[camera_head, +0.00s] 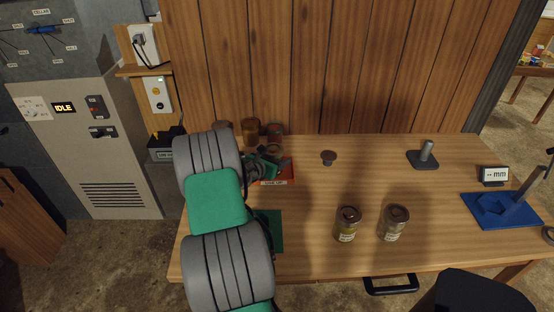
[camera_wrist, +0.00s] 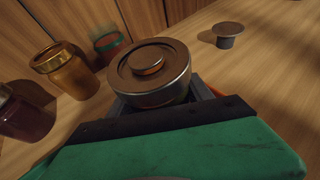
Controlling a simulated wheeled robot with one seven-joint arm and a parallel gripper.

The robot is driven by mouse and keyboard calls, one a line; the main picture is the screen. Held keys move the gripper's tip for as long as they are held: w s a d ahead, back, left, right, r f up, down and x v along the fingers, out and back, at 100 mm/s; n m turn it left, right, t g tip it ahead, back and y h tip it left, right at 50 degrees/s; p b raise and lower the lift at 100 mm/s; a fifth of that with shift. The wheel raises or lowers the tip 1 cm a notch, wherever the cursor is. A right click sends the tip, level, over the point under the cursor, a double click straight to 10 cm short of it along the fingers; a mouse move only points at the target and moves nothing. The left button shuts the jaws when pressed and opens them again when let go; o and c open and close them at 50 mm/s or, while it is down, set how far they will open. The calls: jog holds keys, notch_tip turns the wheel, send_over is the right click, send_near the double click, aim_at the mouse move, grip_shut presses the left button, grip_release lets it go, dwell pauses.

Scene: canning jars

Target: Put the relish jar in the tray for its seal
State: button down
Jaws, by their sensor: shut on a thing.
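My gripper (camera_head: 268,163) is at the back left of the bench, shut on a jar. The held jar (camera_wrist: 152,74) has a wide brown lid with a smaller raised disc on top and a metal rim; it stands between the dark fingers in the wrist view. Its label and contents are hidden, so I cannot tell whether it is the relish jar. A red-orange tray (camera_head: 276,182) with a small label strip lies under and in front of my gripper, partly hidden. I cannot tell whether the held jar touches it. Two labelled jars (camera_head: 347,226) (camera_head: 392,224) stand at the front middle.
Several jars stand behind my gripper, including an amber one (camera_wrist: 66,70) and one with a green band (camera_wrist: 109,44). A brown-topped knob (camera_head: 328,157) stands to the right. A blue fixture (camera_head: 486,212), grey post (camera_head: 427,150) and small display (camera_head: 494,174) stand farther right.

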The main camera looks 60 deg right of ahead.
jog(key=shift+c, duration=2.1)
grip_release()
jog(key=shift+a+f, duration=0.1)
jog(key=shift+f, duration=0.05)
jog(key=shift+o, duration=0.3)
jog(key=shift+a+f, duration=0.1)
jog(key=shift+f, duration=0.1)
jog(key=shift+a, duration=0.1)
jog(key=shift+w+a+r, duration=0.1)
jog(key=shift+a+r, duration=0.05)
jog(key=shift+a, duration=0.2)
jog(key=v, duration=0.6)
jog(key=shift+r, duration=0.35)
jog(key=shift+a+r, duration=0.15)
jog(key=shift+a, duration=0.1)
